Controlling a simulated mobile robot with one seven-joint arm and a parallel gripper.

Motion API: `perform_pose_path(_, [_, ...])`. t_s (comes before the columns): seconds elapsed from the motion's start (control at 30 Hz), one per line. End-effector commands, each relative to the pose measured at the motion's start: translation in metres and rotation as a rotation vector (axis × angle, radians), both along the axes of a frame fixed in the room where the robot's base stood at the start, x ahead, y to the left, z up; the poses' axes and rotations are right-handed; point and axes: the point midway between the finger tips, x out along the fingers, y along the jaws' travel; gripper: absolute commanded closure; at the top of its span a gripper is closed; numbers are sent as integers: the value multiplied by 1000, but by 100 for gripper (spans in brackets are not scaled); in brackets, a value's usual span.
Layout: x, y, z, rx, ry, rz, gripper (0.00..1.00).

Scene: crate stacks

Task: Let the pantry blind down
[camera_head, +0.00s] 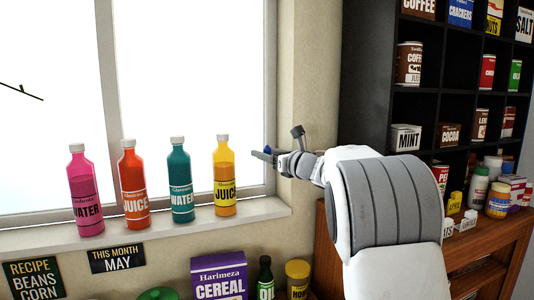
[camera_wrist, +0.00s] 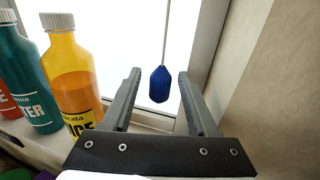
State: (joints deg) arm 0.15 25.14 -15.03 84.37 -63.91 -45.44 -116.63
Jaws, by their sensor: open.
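A blue cord pull (camera_wrist: 159,84) hangs on a thin light cord (camera_wrist: 165,35) in front of the window in the wrist view. My gripper (camera_wrist: 158,76) is open, with one finger on each side of the pull and no visible contact. In the head view my gripper (camera_head: 268,155) is at the right edge of the window, with a bit of the blue pull (camera_head: 267,149) showing at its fingers. The blind itself is not in view. The window panes (camera_head: 190,70) are uncovered where they show.
Several bottles stand on the sill (camera_head: 150,232); the yellow juice bottle (camera_head: 225,178) is closest to my gripper, on its left. The wall (camera_wrist: 248,75) is close on the right. A dark shelf (camera_head: 375,75) of groceries stands further right. Cereal (camera_head: 219,277) stands below the sill.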

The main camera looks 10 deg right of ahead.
Motion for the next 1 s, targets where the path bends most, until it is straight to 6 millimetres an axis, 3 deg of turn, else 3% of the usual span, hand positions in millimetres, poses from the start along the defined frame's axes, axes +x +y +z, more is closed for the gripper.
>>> perform_pose_path(0.13, [0, 0, 0, 0, 0, 0, 41])
perform_pose_path(0.47, [0, 0, 0, -1, 0, 0, 100])
perform_pose_path(1.0, [0, 0, 0, -1, 0, 0, 100])
